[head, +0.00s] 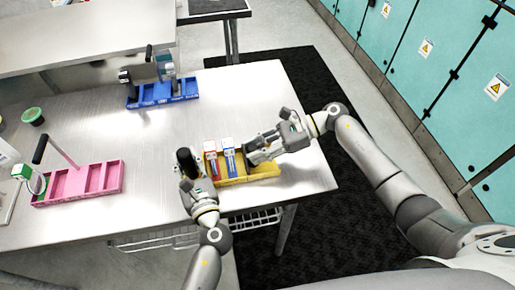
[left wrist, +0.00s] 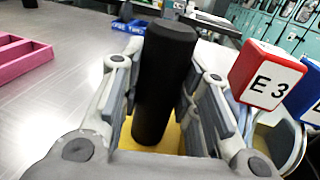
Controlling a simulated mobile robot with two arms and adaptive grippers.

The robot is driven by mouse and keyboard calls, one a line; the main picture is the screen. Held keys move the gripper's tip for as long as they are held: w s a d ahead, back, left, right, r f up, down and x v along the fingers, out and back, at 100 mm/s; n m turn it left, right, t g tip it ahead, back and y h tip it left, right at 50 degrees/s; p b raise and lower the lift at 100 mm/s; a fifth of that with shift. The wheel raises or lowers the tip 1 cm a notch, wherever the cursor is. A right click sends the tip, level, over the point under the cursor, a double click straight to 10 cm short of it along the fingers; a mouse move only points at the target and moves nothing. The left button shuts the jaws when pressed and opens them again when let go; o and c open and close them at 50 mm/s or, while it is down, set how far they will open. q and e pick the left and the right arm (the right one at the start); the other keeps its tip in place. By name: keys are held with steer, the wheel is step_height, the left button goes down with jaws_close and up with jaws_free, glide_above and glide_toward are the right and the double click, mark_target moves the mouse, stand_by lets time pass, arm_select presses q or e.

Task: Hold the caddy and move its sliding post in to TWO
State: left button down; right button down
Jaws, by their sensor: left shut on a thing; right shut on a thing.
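The yellow caddy (head: 232,182) lies near the table's front edge, with a red module (head: 211,160) and a blue module (head: 229,158) upright in it. The post's black grip (head: 184,157) stands at the caddy's left end. My left gripper (head: 191,172) is shut around this grip. In the left wrist view the black grip (left wrist: 165,80) is upright between the fingers, with yellow below; the red module, marked E3 (left wrist: 267,75), is just right. My right gripper (head: 257,154) is shut at the caddy's right part, seemingly on the caddy; its contact is hidden. No TWO mark is readable.
A pink caddy (head: 113,174) with a slanted post stands at the left. A blue caddy (head: 163,98) with modules is at the back. A green-topped container (head: 33,115) sits at the left edge. The table (head: 110,130) is clear between the caddies.

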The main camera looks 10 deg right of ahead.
steer(key=shift+a, duration=1.4)
steer(key=c, duration=1.1)
jaws_free()
steer(key=shift+c, duration=0.2)
steer(key=shift+d, duration=0.1)
steer(key=v, duration=1.2)
